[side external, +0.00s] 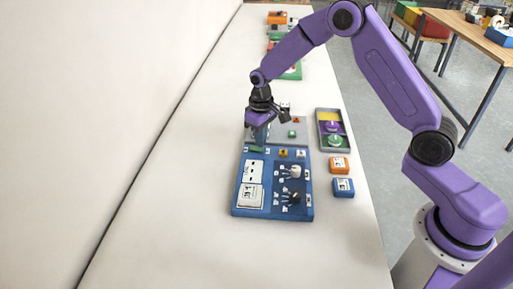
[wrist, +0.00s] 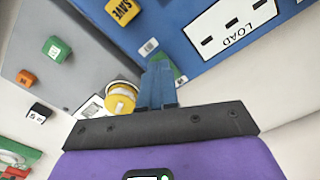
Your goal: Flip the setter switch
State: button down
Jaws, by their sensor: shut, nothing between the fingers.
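The blue panel (side external: 244,207) lies on the white table and carries two lever-like switches, a white one (side external: 295,171) and a black one (side external: 294,197). I cannot read which is labelled setter. My gripper (side external: 260,143) is shut and empty, pointing down over the panel's far left edge, away from both switches. In the wrist view, its blue fingers (wrist: 159,70) are together beside a green patch (wrist: 178,75). A yellow and white cylinder (wrist: 121,97) stands just left of the fingers. The panel's LOAD label (wrist: 232,27) and yellow SAVE button (wrist: 122,11) also show there; both switches are out of that view.
A grey panel (side external: 290,128) with small coloured blocks adjoins the far side. The table's left and front are clear.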

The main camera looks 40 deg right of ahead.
notch_tip(320, 180, up, 6)
jog(key=shift+f, duration=0.15)
dwell(0.6)
